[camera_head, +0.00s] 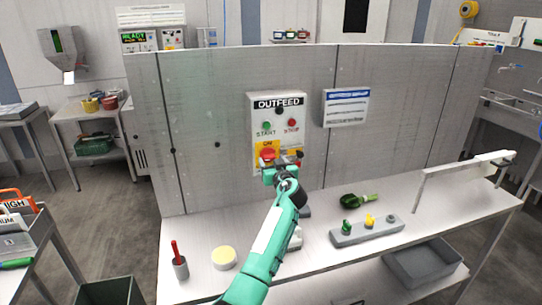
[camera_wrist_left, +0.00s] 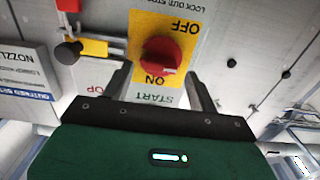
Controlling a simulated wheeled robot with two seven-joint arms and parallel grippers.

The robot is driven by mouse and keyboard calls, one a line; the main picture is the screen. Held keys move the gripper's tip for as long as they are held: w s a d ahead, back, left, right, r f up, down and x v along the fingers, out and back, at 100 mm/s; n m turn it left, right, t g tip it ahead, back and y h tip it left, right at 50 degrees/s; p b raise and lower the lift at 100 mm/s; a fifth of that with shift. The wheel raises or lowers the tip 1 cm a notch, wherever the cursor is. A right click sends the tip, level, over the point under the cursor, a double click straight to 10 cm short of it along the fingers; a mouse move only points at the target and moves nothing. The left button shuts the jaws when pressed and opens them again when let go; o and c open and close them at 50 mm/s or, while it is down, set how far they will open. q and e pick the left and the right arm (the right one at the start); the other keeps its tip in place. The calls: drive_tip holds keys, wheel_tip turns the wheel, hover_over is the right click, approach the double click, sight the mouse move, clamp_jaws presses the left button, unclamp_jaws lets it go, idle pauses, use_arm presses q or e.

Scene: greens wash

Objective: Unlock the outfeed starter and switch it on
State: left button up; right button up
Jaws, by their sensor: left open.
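The outfeed starter (camera_head: 276,108) is a pale panel on the grey partition, with a green START button (camera_head: 266,126) and a red STOP button (camera_head: 292,122). Below them is a red rotary knob (camera_head: 267,153) on a yellow ON/OFF plate (camera_wrist_left: 185,22). The wrist view shows the red knob (camera_wrist_left: 161,56) upside down; a pale mark shows on its ON-side edge, but I cannot tell its setting surely. Beside it is a yellow bar (camera_wrist_left: 93,47) with a black knob (camera_wrist_left: 68,51), and a red piece (camera_wrist_left: 68,5). My left gripper (camera_head: 268,172) is open, its fingers (camera_wrist_left: 159,82) on either side below the knob.
A bench (camera_head: 190,235) below the partition holds a red-handled tool in a cup (camera_head: 180,265), a pale round pad (camera_head: 224,257), a green vegetable (camera_head: 360,201) and a grey block with knobs (camera_head: 367,232). A notice box (camera_head: 346,107) is right of the panel.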

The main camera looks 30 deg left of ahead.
use_arm(q)
drive_tip(key=shift+x, duration=1)
drive_tip(key=c, duration=1)
